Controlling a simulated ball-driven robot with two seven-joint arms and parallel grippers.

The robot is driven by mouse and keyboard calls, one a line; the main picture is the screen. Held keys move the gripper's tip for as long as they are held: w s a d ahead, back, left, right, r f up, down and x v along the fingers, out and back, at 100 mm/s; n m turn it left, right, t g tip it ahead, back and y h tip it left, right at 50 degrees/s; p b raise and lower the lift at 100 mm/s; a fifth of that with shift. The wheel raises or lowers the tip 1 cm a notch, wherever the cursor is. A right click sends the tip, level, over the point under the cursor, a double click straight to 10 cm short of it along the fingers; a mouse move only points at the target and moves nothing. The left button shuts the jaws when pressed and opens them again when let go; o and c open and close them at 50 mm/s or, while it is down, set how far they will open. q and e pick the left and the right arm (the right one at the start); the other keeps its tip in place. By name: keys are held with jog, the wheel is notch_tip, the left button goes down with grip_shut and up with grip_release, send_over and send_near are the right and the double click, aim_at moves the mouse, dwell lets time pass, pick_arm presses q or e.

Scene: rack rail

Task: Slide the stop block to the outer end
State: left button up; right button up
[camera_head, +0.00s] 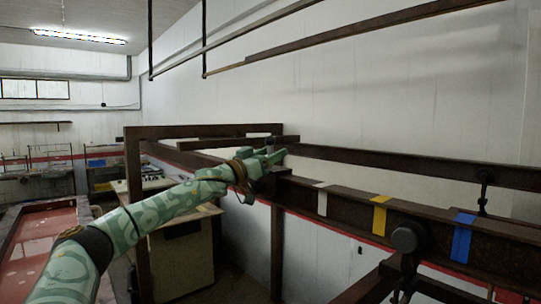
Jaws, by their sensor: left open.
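My left arm, pale green with a darker pattern, reaches in from the left. Its gripper (274,155) is open at the left part of the brown rail (345,206). A small dark block (274,182), which looks like the stop block, sits on the rail just below and beside the fingers. The gripper partly covers it, and I cannot tell whether the fingers touch it. The rail carries a white band (322,199), a yellow band (380,213) and a blue band (462,238), from left to right. My right gripper is not in view.
A dark round fitting (408,237) stands at the rail's front side between the yellow and blue bands. A second brown beam (420,168) runs behind. A brown post (134,200) and a cabinet (182,262) stand left. A red-framed table (45,245) lies far left.

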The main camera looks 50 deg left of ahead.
pick_arm(q)
jog(key=shift+f, duration=0.1)
jog(key=shift+s+f+b, duration=0.3)
jog(key=shift+s+b, duration=0.1)
jog(key=shift+s, duration=0.15)
jog(key=b+v, duration=0.3)
jog(key=v, duration=0.4)
jog(key=shift+s+b, duration=0.35)
jog(key=shift+r, duration=0.1)
